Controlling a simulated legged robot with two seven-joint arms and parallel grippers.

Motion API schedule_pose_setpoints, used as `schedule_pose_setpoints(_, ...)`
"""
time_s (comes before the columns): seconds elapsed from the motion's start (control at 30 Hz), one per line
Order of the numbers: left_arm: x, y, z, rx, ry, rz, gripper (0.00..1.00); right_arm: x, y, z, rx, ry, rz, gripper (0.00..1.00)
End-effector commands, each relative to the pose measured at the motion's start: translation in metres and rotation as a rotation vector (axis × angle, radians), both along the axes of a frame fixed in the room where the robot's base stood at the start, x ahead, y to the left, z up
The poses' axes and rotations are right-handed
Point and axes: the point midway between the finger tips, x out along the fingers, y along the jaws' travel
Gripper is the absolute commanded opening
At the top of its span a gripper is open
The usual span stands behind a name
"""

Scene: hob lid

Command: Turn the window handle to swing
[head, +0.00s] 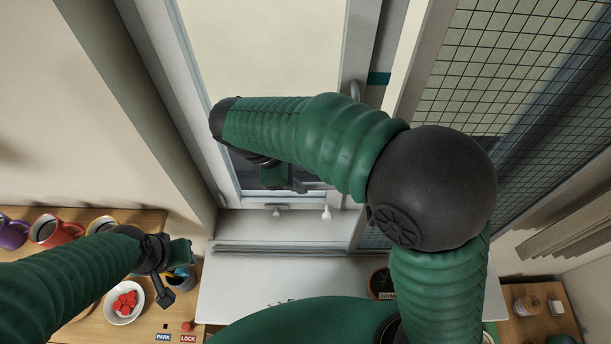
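The window (265,45) has a pale pane in a white frame and fills the upper middle of the head view. A grey curved piece (355,90), which looks like the window handle, shows at the right of the frame, partly hidden behind my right forearm. My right arm crosses in front of the window. My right gripper (286,180) hangs near the lower part of the pane, left of and below that grey piece; its fingers are too obscured to read. My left gripper (178,276) is at the lower left above the wooden counter, fingers apart and apparently empty.
A mesh screen (520,70) stands at the right. White fittings (326,213) sit at the sill. Mugs (55,231), a bowl of red pieces (124,317) and PARK and LOCK labels (188,338) are lower left. A potted plant (380,284) and jars (527,305) are lower right.

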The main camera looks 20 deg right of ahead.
Motion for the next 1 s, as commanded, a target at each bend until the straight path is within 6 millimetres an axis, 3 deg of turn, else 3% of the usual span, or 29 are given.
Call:
schedule_pose_setpoints(0.2,0.0,0.0,0.008,0.0,0.0,0.0,0.34,-0.001,-0.014,-0.029,0.0,-0.001,-0.001,0.39)
schedule_pose_setpoints(0.5,0.0,0.0,0.008,0.0,0.0,0.0,0.34,0.002,-0.017,-0.036,0.002,-0.001,-0.001,0.39)
schedule_pose_setpoints(0.8,0.0,0.0,0.008,0.0,0.0,0.0,0.34,0.003,-0.016,-0.035,0.001,-0.003,0.0,0.02)
schedule_pose_setpoints(1.0,0.0,0.0,0.008,0.0,0.0,0.0,0.34,0.003,-0.016,-0.035,0.002,-0.004,0.001,0.0)
